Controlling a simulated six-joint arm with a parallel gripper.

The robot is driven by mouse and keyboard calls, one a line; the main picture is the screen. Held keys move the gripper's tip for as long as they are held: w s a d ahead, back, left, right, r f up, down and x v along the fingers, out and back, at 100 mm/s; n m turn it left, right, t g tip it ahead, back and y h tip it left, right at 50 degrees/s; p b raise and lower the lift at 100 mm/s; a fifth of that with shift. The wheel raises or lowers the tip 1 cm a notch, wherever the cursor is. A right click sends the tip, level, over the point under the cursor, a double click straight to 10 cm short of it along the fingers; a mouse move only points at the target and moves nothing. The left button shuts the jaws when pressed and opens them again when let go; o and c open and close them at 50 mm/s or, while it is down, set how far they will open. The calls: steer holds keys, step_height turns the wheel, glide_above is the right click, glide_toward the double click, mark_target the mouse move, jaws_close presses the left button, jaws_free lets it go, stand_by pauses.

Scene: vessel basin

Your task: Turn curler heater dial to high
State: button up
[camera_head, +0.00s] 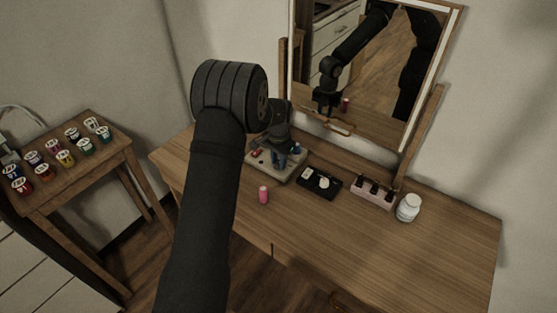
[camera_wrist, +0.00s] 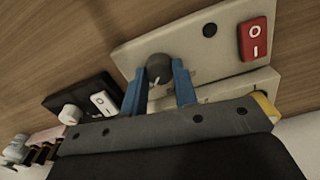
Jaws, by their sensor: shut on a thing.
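The curler heater is a pale beige box (camera_wrist: 190,45) with a dark round dial (camera_wrist: 159,68), a red switch (camera_wrist: 257,40) marked O and I, and a small dark round spot. In the head view the heater (camera_head: 262,160) stands at the back left of the table, partly hidden by my arm. My gripper (camera_wrist: 165,85) has blue fingers on both sides of the dial and is shut on it. A light pointer line shows on the dial. The dial's setting marks are hidden or too small to read.
A black box (camera_head: 318,183) with a white knob and white switch stands just right of the heater. A pink holder (camera_head: 373,195) and white jar (camera_head: 408,208) are farther right. A mirror (camera_head: 370,60) rises behind. The front right table is clear.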

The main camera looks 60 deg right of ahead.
mark_target(278, 162)
steer(key=shift+m, duration=0.4)
steer(key=o, duration=1)
step_height(278, 162, up, 17)
steer(key=shift+r, duration=0.2)
step_height(278, 162, down, 18)
steer(key=shift+r, duration=0.25)
stand_by(0.5)
